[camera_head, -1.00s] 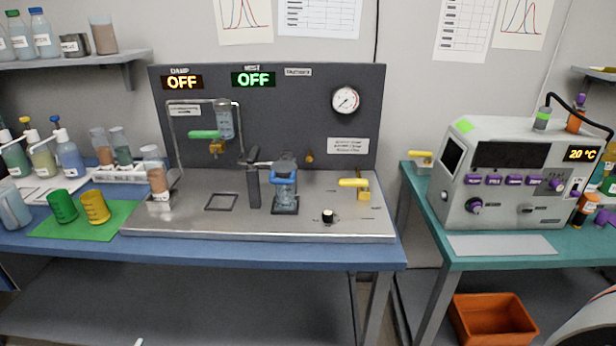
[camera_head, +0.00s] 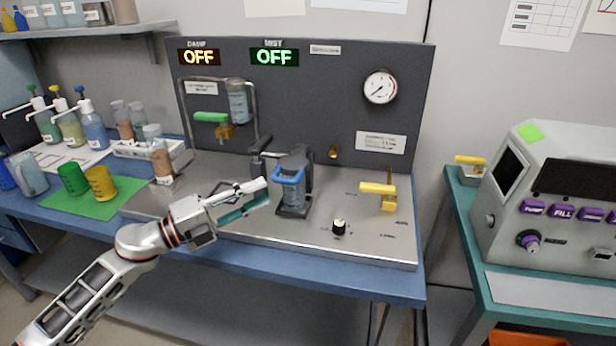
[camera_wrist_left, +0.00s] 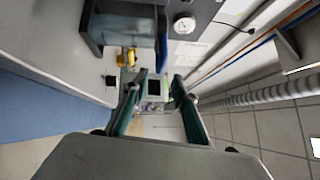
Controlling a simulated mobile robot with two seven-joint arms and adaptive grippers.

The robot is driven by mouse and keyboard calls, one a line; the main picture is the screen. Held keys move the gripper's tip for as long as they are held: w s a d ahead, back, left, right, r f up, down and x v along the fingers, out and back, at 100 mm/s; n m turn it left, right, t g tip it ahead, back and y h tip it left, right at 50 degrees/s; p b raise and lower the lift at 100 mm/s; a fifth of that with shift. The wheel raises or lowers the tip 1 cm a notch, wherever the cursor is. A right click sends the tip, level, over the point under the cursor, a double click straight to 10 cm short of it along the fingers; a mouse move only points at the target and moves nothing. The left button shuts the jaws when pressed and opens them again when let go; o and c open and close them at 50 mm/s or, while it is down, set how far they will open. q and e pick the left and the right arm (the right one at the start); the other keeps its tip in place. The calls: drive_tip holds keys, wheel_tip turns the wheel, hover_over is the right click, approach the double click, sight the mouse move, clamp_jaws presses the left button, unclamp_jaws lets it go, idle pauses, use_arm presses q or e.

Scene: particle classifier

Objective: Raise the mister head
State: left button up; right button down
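I cannot tell exactly which part is the head; the blue handle sits near the top of the vessel. My left gripper (camera_head: 252,199) is just left of and in front of the unit, apart from the handle as far as I can see. Its teal-padded fingers stand apart in the left wrist view (camera_wrist_left: 160,83), with nothing held between them. My right gripper is not in view.
A dark panel (camera_head: 330,105) with DAMP and MIST displays, both OFF, stands behind. A black-handled part (camera_head: 262,160) is left of the unit. A yellow lever (camera_head: 378,188) and black knob (camera_head: 339,226) are right of it. Bottles and cups stand at left.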

sight(281, 183)
use_arm(q)
drive_tip(key=shift+w+d+r, duration=0.15)
drive_tip(key=shift+w+d, duration=0.15)
drive_tip(key=shift+d, duration=0.2)
drive_tip(key=x, duration=0.6)
drive_tip(key=shift+w+d, duration=0.15)
drive_tip(key=shift+d, duration=0.2)
drive_tip(key=shift+r, duration=0.1)
clamp_jaws()
